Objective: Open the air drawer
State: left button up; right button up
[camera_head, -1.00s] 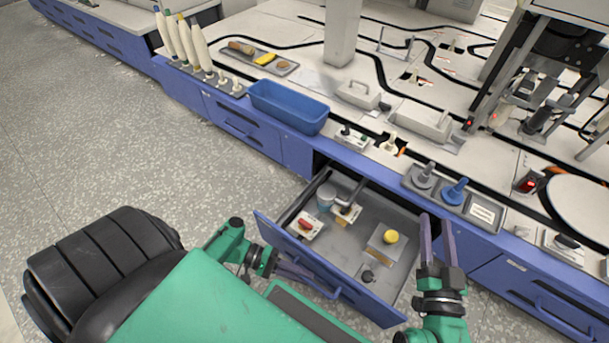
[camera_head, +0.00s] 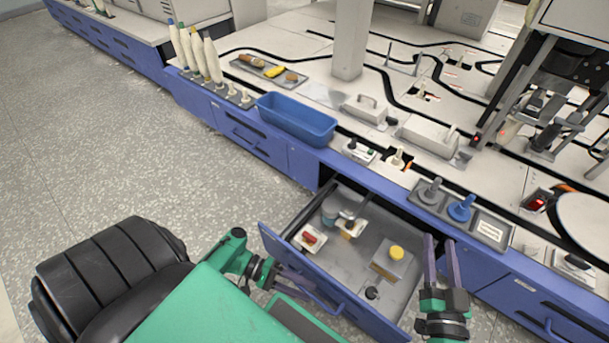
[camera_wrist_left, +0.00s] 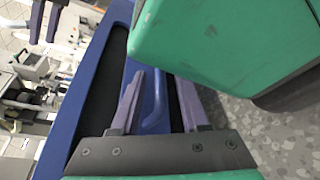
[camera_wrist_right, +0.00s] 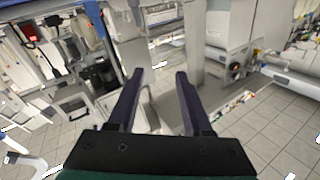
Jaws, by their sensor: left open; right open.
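The open drawer (camera_head: 368,235) is pulled out of the blue cabinet, with its grey inside showing. Its blue front panel (camera_head: 275,241) has a blue bar handle (camera_head: 327,309). My left gripper (camera_head: 309,289) is at the outer side of this front, by the handle. In the left wrist view the handle (camera_wrist_left: 152,108) shows between the open fingers (camera_wrist_left: 161,76); I cannot tell whether they touch it. My right gripper (camera_head: 441,238) is open and empty, above the drawer's right side. The right wrist view shows nothing between its fingers (camera_wrist_right: 160,72). No drawer label is readable.
A blue bin (camera_head: 296,121) stands on the counter. The floor at left (camera_head: 130,170) is clear.

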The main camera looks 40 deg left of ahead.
pick_arm(q)
jog(key=v, duration=0.5)
jog(key=shift+a+r+p, duration=0.15)
jog(key=shift+a+p, duration=0.1)
jog(key=shift+p, duration=0.15)
jog(key=v, duration=0.8)
jog(key=shift+s+a, duration=0.15)
jog(key=shift+a, duration=0.05)
pick_arm(e)
jog(key=s+f+g, duration=0.2)
jog(key=s+f, duration=0.2)
jog(key=f, duration=0.2)
jog(key=shift+a+f, duration=0.2)
jog(key=shift+f, duration=0.15)
